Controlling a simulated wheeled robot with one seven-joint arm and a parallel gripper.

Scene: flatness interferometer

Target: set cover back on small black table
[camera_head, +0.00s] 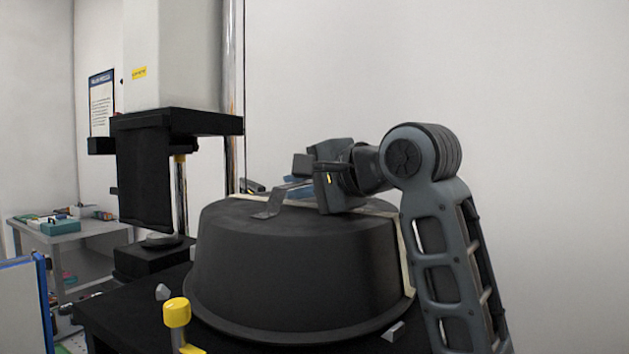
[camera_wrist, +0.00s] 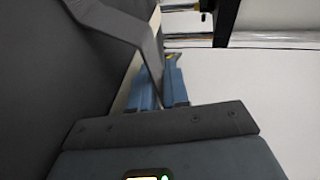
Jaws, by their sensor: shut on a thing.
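The cover (camera_head: 290,265) is a large, dark grey, round tub turned upside down, with a flared rim at its bottom and a bent strap handle (camera_head: 268,208) on top. My gripper (camera_head: 298,187) is above the cover's top and shut on the handle. In the wrist view, the blue fingers of my gripper (camera_wrist: 160,88) close on the grey strap handle (camera_wrist: 135,30), with the dark cover (camera_wrist: 45,80) to the left. The cover looks upright over the black table (camera_head: 125,310). I cannot tell whether its rim touches the tabletop; the far rim is hidden.
A yellow-topped post (camera_head: 177,312) stands in front of the cover's left side. Small grey blocks (camera_head: 162,292) lie near the rim. A tall instrument column (camera_head: 175,60) rises at the left behind. A grey side table (camera_head: 75,228) with small items stands farther left.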

